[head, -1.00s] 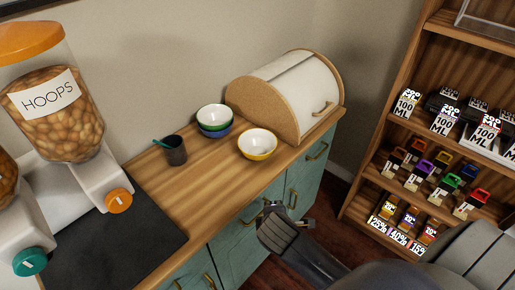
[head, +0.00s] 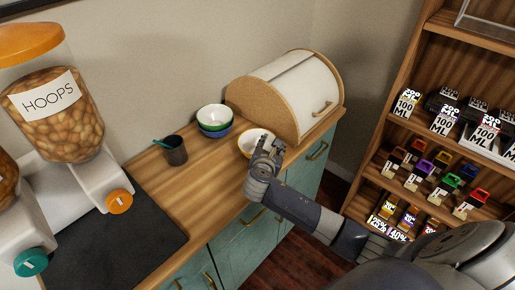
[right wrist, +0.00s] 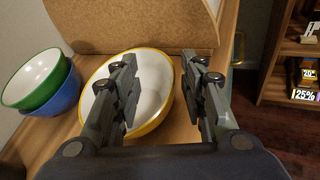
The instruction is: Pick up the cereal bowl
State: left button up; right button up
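A bowl with a white inside and a yellow rim (head: 247,140) stands on the wooden counter in front of the bread bin. My right gripper (head: 268,149) is over its right side in the head view and hides part of it. In the right wrist view the yellow bowl (right wrist: 154,97) lies between and left of the fingers of my right gripper (right wrist: 165,88). The fingers are spread apart, with the bowl's right rim between them. Whether they touch the bowl I cannot tell. My left gripper is not in view.
A green bowl stacked in a blue bowl (head: 215,128) stands left of the yellow one. A dark cup with a teal stick (head: 174,152), a cereal dispenser (head: 62,105) and the bread bin (head: 290,90) are on the counter. A shelf unit (head: 425,130) stands at the right.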

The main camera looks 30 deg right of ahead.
jog(key=shift+p+x, duration=0.45)
jog(key=shift+x, duration=2.25)
jog(key=shift+s+d, duration=0.1)
grip_shut()
